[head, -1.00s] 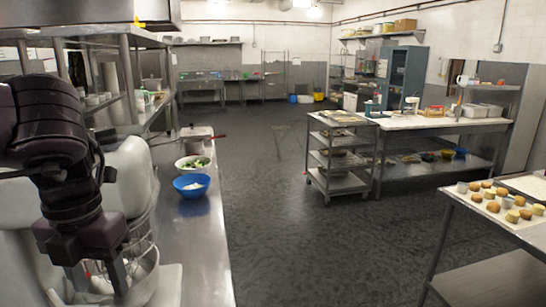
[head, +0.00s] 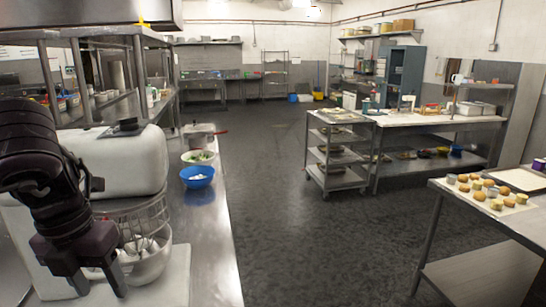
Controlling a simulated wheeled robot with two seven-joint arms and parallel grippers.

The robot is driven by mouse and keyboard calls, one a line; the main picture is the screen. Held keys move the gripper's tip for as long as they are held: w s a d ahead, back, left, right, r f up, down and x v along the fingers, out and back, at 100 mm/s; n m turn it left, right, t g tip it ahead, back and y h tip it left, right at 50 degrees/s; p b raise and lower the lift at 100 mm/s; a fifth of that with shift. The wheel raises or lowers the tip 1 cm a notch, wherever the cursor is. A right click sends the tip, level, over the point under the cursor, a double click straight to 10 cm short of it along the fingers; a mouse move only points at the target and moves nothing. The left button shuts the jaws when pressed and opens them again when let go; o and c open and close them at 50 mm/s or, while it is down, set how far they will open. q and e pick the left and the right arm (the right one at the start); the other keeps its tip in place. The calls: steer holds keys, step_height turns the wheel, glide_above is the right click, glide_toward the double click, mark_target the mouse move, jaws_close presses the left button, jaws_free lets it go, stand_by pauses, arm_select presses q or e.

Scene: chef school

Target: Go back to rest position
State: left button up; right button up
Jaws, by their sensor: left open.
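My left gripper (head: 97,284) hangs at the lower left in the head view, fingers pointing down and spread apart, with nothing seen between them. It is in front of the white stand mixer (head: 120,160) and overlaps the left part of the mixer's metal bowl (head: 152,262). A wire whisk and guard (head: 135,222) show at the bowl. Whether the gripper touches the bowl cannot be told. My right gripper is not seen.
The steel counter (head: 212,255) holds a blue bowl (head: 197,177), a white bowl with greens (head: 198,158) and a pot (head: 198,135). The dark floor (head: 290,230) between is clear.

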arm_select(q)
steer(key=w+a+f+n+t+h, duration=0.1)
steer(key=w+f+n+t, duration=0.1)
steer(key=f+n+t, duration=0.6)
steer(key=w+f+n+t+h, duration=0.15)
steer(key=f+n, duration=0.45)
steer(key=f, duration=0.6)
steer(key=s+d+f+n+g+y, duration=0.2)
steer(key=s+d+f+n+g, duration=0.15)
steer(key=s+n, duration=0.5)
steer(key=s+d+f+n+g+y, duration=0.1)
steer(key=s+d+f+n+g, duration=0.35)
steer(key=n, duration=0.65)
step_height(320, 180, down, 34)
steer(key=s+d+f+b, duration=0.1)
steer(key=s+b, duration=0.2)
steer(key=b, duration=0.5)
steer(key=s+a+f+b, duration=0.2)
steer(key=s+f+b, duration=0.1)
steer(key=s+f, duration=0.7)
steer(key=s+a+f+g+b, duration=0.1)
steer(key=s+f+b, duration=0.3)
steer(key=s+f, duration=0.6)
step_height(320, 180, down, 8)
steer(key=shift+s+a+f, duration=0.1)
steer(key=shift+s+a, duration=0.2)
steer(key=shift+a, duration=0.1)
